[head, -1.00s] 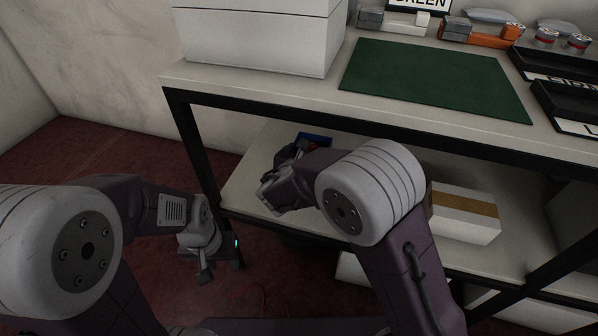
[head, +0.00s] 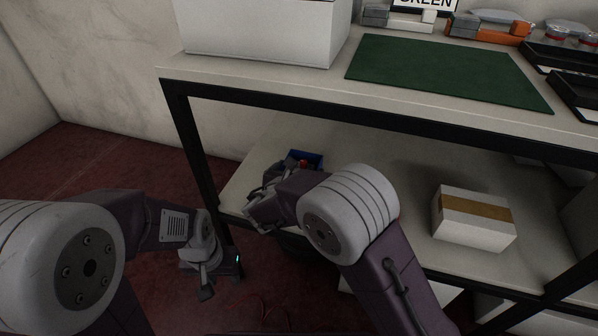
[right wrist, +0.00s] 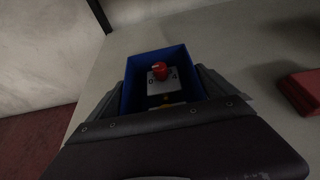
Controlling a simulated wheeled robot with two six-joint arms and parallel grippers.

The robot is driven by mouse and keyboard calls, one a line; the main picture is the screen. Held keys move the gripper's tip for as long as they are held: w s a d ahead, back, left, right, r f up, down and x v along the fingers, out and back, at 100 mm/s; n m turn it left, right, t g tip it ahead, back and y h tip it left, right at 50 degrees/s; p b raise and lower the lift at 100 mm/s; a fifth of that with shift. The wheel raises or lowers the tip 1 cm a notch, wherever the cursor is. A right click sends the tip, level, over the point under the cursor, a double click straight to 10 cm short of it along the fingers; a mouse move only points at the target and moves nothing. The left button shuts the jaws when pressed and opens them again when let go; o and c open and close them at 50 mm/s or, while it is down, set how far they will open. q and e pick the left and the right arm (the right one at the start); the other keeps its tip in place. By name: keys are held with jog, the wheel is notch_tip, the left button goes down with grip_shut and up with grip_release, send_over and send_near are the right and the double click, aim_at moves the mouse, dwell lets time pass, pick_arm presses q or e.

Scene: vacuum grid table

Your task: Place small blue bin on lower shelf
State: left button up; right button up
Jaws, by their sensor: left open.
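The small blue bin (head: 313,156) is over the left part of the lower shelf (head: 405,190), partly hidden behind my right wrist. In the right wrist view the blue bin (right wrist: 178,61) is upright, with a red knob on a pale plate inside it. My right gripper (head: 262,200) has its fingers along the two sides of the bin and appears shut on it. Whether the bin's base touches the shelf is hidden. My left gripper (head: 206,280) is open and empty, low above the floor left of the shelf.
A white box with a brown band (head: 474,214) sits on the lower shelf to the right. A red object (right wrist: 300,92) lies right of the bin in the right wrist view. The black table leg (head: 192,150) stands between my arms.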

jog(key=shift+r, duration=0.25)
jog(key=p+v, duration=0.6)
jog(key=v, duration=0.6)
jog(key=shift+p, duration=0.4)
jog(key=shift+f, duration=0.1)
